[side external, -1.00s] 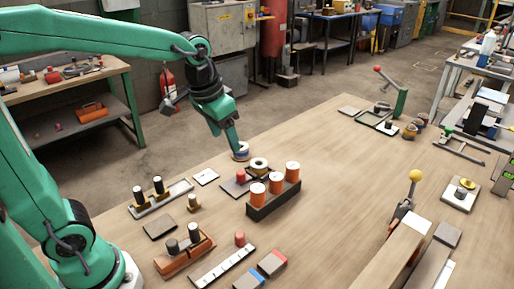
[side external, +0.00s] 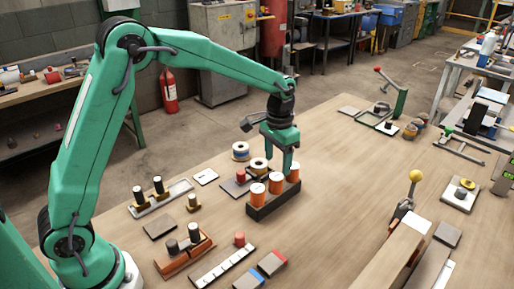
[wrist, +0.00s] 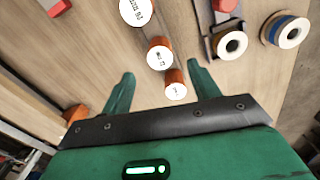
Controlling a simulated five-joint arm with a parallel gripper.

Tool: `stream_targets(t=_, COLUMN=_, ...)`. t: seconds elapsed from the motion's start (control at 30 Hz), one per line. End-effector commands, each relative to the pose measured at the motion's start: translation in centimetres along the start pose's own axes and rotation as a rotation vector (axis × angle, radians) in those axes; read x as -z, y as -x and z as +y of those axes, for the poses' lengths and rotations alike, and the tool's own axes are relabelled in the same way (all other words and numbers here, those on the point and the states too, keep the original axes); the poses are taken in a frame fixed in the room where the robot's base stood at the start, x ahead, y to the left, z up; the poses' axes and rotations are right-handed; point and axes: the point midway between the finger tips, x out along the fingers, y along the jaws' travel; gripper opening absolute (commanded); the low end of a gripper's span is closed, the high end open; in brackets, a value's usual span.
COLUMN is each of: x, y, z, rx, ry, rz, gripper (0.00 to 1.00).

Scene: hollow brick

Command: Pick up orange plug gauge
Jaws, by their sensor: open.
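Three orange plug gauges with white labelled tops stand upright in a row in a dark holder (side external: 262,211): left gauge (side external: 257,194), middle gauge (side external: 275,184), right gauge (side external: 293,172). In the wrist view they appear as a large one (wrist: 136,12), a medium one (wrist: 158,54) and a small one (wrist: 175,86). My gripper (side external: 281,166) points down over the right part of the row. In the wrist view my gripper (wrist: 160,69) has its fingers apart, with the small gauge between them in the picture. Contact cannot be told; the gap holds nothing gripped.
A white-topped ring on a dark block (side external: 258,165) and a blue-banded spool (side external: 240,151) stand just behind the row.

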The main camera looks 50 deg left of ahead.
Motion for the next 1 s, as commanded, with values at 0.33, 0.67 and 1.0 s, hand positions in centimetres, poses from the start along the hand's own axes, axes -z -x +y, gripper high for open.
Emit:
stream_targets(t=0.33, x=0.2, y=-0.9, z=0.1, rx=0.0, ry=-0.003, rz=-0.005, gripper=0.61)
stream_targets(t=0.67, x=0.1, y=-2.9, z=0.0, rx=0.0, ry=-0.002, rz=-0.005, gripper=0.61)
stream_targets(t=1.0, x=-0.1, y=-4.3, z=0.0, rx=-0.001, ry=-0.002, rz=-0.007, gripper=0.61)
